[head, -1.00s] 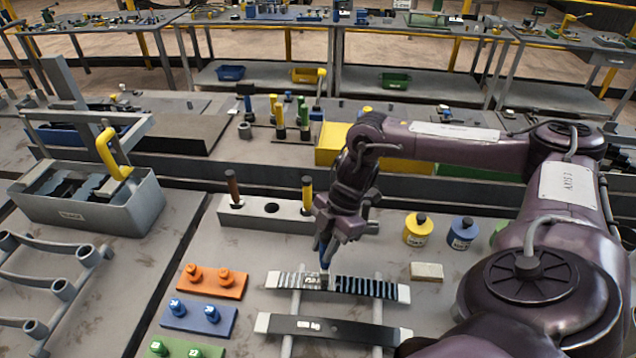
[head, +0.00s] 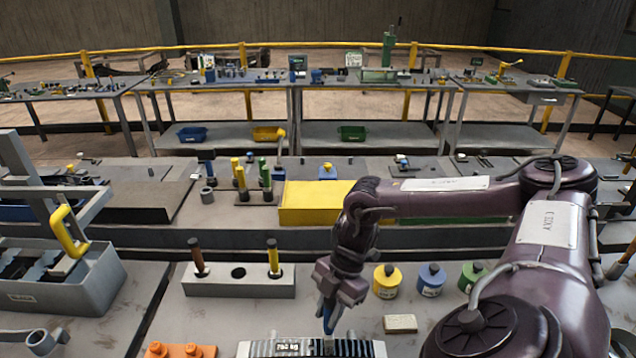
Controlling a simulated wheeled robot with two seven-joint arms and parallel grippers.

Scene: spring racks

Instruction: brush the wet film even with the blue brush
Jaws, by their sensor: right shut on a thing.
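My right gripper (head: 338,296) is shut on the blue brush (head: 328,318), which points down with its tip at the upper strip. The strip (head: 262,350) is a ribbed spring leaf with light ends and a label near its middle. Only its top part shows at the bottom edge, so the wet film on it cannot be judged. Whether the bristles touch the strip cannot be told. The grey brush block (head: 215,286) behind it holds a brown-handled brush (head: 197,256) and a yellow-handled brush (head: 273,258), with an empty hole between. My left gripper is not in view.
Yellow (head: 386,281), blue (head: 431,279) and green (head: 472,275) pots stand right of the gripper, with a pale block (head: 400,324) in front. An orange pegged plate (head: 180,350) is at lower left. A grey crate (head: 60,290) with a yellow handle stands at far left.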

